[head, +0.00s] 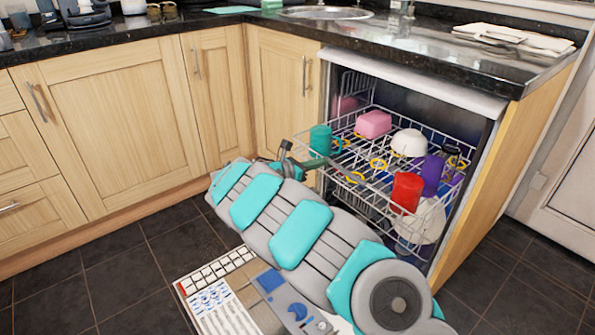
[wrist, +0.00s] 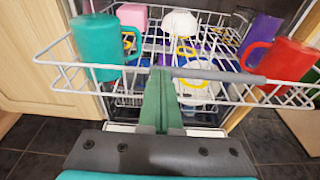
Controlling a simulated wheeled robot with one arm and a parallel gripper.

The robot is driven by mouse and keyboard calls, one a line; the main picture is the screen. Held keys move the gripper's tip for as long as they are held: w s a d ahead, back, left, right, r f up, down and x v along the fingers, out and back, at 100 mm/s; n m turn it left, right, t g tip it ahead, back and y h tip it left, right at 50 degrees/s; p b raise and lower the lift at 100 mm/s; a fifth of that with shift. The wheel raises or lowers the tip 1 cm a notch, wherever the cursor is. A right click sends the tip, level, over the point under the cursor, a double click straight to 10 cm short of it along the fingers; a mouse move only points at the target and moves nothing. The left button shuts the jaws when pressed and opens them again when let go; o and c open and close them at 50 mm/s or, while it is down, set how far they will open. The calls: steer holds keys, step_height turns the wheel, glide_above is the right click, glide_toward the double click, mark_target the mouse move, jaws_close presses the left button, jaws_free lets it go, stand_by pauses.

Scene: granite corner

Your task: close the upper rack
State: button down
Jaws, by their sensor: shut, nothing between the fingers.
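The upper rack (head: 372,180) is a white wire basket, pulled partway out of the dishwasher under the counter. It holds a teal cup (head: 320,140), a pink box-like piece (head: 373,124), a white bowl (head: 409,142), a red mug (head: 406,192) and purple cups (head: 432,174). In the wrist view, its front rail with a grey handle strip (wrist: 215,75) crosses the picture. My gripper (wrist: 160,73) is shut and empty, its green fingers meeting at the rail near the strip's left end. I cannot tell whether they touch it. My arm hides part of the rack's front in the head view.
White dishes (head: 420,222) show below the upper rack. Floor at left is clear.

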glide_above(368, 152)
steer(key=shift+d, duration=0.25)
stand_by(0.4)
steer(key=shift+r, duration=0.1)
